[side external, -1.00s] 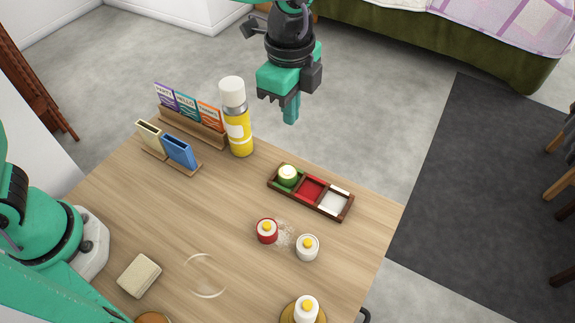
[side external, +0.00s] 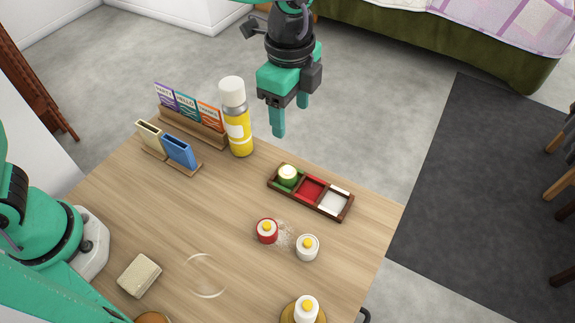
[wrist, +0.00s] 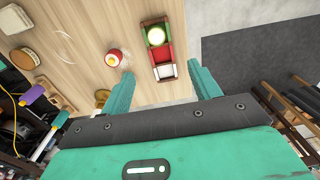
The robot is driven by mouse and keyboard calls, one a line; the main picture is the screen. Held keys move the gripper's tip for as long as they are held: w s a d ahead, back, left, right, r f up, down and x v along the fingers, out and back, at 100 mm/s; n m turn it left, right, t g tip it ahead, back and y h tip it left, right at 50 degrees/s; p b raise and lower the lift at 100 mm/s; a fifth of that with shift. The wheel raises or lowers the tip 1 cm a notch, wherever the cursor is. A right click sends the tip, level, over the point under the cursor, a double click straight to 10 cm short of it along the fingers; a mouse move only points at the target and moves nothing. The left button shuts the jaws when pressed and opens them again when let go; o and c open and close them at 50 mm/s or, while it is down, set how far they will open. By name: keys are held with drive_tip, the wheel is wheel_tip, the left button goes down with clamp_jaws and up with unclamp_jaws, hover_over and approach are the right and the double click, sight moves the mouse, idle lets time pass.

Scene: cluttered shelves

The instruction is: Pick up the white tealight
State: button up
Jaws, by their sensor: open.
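The white tealight (side external: 307,247), with a yellow top, stands on the wooden table in the side view, right of the red tealight (side external: 267,231). I cannot clearly make it out in the wrist view, where my left finger may cover it. The red tealight shows there (wrist: 113,57). A tray with green, red and white compartments (side external: 323,197) lies behind them. A green tealight (side external: 288,174) sits in its green compartment; the other two are empty. My gripper (side external: 291,116) is open and empty, high above the table's back edge, well apart from the tealights.
A yellow spray can (side external: 238,128) stands left of the tray, near a card rack (side external: 190,130) and a blue holder (side external: 179,152). A glass dish (side external: 205,294), a sponge (side external: 139,275) and another white candle (side external: 306,310) on a round stand are at the front. White specks lie between the red and white tealights.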

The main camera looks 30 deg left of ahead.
drive_tip(key=n, duration=1.2)
hover_over(308, 242)
drive_tip(key=a, duration=0.1)
drive_tip(key=f, duration=0.9)
drive_tip(key=shift+w, duration=0.4)
drive_tip(key=shift+s+d+f+n, duration=0.35)
drive_tip(key=shift+s+n, duration=0.25)
drive_tip(key=shift+n, duration=0.1)
drive_tip(key=shift+w+d+f, duration=0.1)
drive_tip(key=shift+f, duration=3.8)
drive_tip(key=c, duration=1.1)
drive_tip(key=shift+o, duration=0.2)
